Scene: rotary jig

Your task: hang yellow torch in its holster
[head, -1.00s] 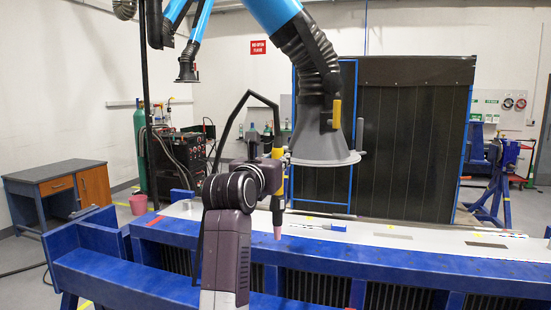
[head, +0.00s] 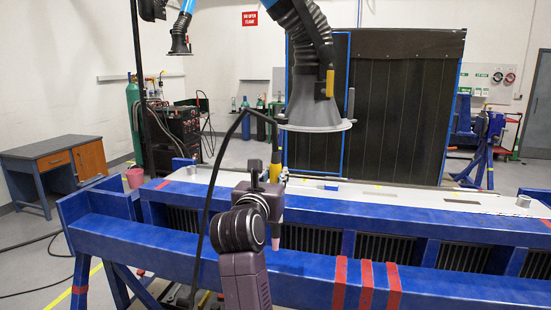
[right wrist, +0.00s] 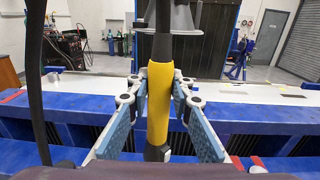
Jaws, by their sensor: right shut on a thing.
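The yellow torch has a yellow grip (right wrist: 159,100) with a black hose at its top, and it stands upright in the middle of the right wrist view. My right gripper (right wrist: 160,97) is shut on this grip, with a blue-padded finger on each side. In the head view the torch's yellow grip (head: 276,145) shows above my right gripper (head: 274,174), and its pink tip points down in front of the blue bench. The black hose (head: 207,205) arches to the left and hangs down. I cannot make out a holster. My left gripper is not in view.
A blue bench (head: 330,282) with a pale top (head: 400,194) runs across the front. A grey extraction hood (head: 315,125) hangs just behind the torch. A dark curtained booth (head: 400,110) stands further back.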

